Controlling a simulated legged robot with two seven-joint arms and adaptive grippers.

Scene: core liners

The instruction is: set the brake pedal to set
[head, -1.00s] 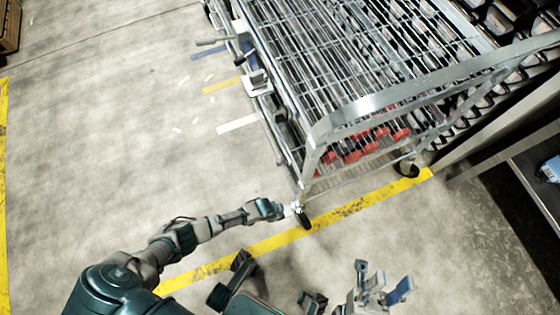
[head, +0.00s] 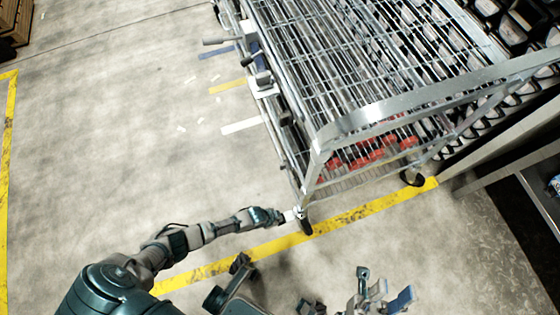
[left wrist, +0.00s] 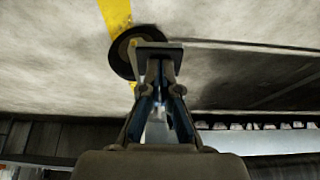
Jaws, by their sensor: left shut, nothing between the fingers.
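A wheeled metal wire cart (head: 335,135) stands right of centre in the head view. Its near corner caster (head: 306,226) rests by the yellow floor line; the dark round wheel also shows in the left wrist view (left wrist: 122,54). The brake pedal is too small to make out clearly in the head view. My left gripper (head: 294,214) reaches in from the left, low beside this caster. In the left wrist view its fingers (left wrist: 155,62) are shut and empty, overlapping the wheel; contact cannot be told. My right gripper (head: 384,290) is at the bottom, fingers apart, away from the cart.
Red items (head: 365,155) lie on the cart's lower shelf. Another caster (head: 412,178) stands at the cart's right corner. Racks of dark bins (head: 510,30) are behind, and a metal table edge (head: 535,175) is at right. The floor left of the cart is open.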

